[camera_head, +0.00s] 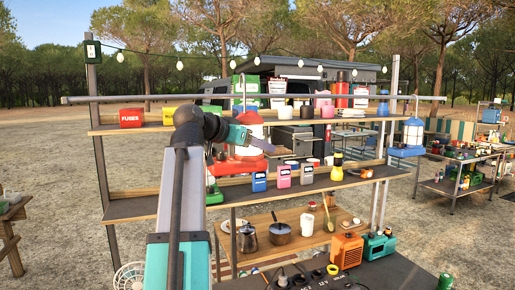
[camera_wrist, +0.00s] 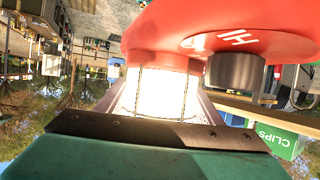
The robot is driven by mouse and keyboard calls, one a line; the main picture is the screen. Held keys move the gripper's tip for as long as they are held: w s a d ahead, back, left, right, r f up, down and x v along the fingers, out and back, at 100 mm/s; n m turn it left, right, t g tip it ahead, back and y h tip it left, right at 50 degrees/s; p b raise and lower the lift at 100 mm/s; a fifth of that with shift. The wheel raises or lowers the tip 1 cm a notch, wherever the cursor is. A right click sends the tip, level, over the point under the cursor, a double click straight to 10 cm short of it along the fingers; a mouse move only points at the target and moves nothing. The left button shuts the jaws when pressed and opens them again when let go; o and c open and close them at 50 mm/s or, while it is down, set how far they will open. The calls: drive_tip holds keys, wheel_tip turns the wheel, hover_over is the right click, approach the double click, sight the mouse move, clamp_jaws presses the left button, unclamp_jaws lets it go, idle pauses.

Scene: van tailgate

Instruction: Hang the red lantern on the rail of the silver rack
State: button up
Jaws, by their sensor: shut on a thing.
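The red lantern (camera_head: 238,166) is upright in the head view, with a broad red base, a pale glass and a thin wire handle on top. My gripper (camera_head: 260,146) is shut on it at the glass. In the wrist view, the lantern's red base (camera_wrist: 240,28) fills the top and its bright glass sits between the jaws (camera_wrist: 160,98). The silver rail (camera_head: 170,98) runs level across the top of the rack, above its shelves. The lantern's handle reaches up around rail height; I cannot tell whether it touches the rail.
A blue lantern (camera_head: 408,151) hangs at the rack's right end. Shelves below the rail hold a red fuses box (camera_head: 131,118), small canisters (camera_head: 259,182) and bottles. A kettle (camera_head: 248,238) and a pot (camera_head: 280,233) stand lower. A worktable (camera_head: 462,186) stands at right.

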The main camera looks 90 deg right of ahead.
drive_tip(key=w+d+f+b, duration=0.3)
drive_tip(key=d+f, duration=0.1)
drive_tip(key=d, duration=0.4)
drive_tip(key=shift+w, duration=0.3)
idle(1.6)
drive_tip(key=shift+f, duration=0.15)
idle(0.3)
drive_tip(key=o, duration=1.8)
drive_tip(key=shift+f, duration=0.1)
drive_tip(key=shift+w+a, duration=0.1)
drive_tip(key=b+v, duration=0.2)
drive_tip(key=v, duration=0.4)
drive_tip(key=b+v, duration=0.2)
drive_tip(key=v, duration=0.5)
drive_tip(key=shift+w+a+r+b, duration=0.15)
drive_tip(key=shift+a+r+b, duration=0.05)
drive_tip(key=shift+r+b, duration=0.15)
